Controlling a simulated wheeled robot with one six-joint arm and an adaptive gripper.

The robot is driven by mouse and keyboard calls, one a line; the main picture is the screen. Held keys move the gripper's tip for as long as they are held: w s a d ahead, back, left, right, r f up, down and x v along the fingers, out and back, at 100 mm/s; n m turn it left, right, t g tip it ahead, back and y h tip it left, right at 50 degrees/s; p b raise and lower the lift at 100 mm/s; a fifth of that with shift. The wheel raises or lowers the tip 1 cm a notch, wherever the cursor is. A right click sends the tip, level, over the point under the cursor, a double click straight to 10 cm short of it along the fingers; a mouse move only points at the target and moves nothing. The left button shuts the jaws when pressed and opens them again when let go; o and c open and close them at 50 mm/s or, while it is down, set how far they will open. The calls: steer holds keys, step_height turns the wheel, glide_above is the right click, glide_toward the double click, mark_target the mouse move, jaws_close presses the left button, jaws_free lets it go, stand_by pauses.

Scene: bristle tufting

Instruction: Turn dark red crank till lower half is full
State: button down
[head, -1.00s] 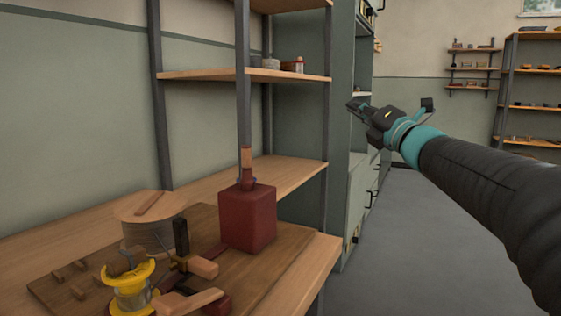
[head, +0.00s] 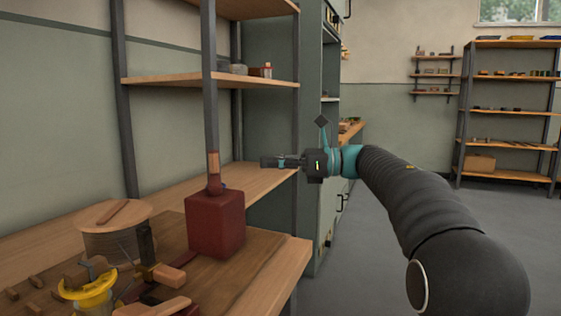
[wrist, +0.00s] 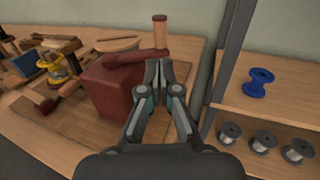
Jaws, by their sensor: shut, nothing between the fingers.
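The dark red box (head: 215,228) stands on the board on the workbench, and also shows in the wrist view (wrist: 102,92). On its top, a dark red crank arm (wrist: 136,57) carries an upright wooden handle (wrist: 160,32); the handle also shows in the head view (head: 213,163). My gripper (head: 268,162) is shut and empty, to the right of the handle in the head view. In the wrist view its fingertips (wrist: 164,66) appear just below the crank handle; whether they touch it is unclear. The yellow spool (head: 92,290) sits lower left. I cannot make out any fill level.
A round wooden drum (head: 117,218) and wooden-handled tools (head: 160,272) crowd the bench near the box. A dark shelf post (wrist: 228,58) stands right of my gripper in the wrist view. Beyond it are a blue spool (wrist: 258,81) and several grey spools.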

steer(key=a+p, duration=0.1)
steer(key=a, duration=0.8)
steer(key=shift+a, duration=0.1)
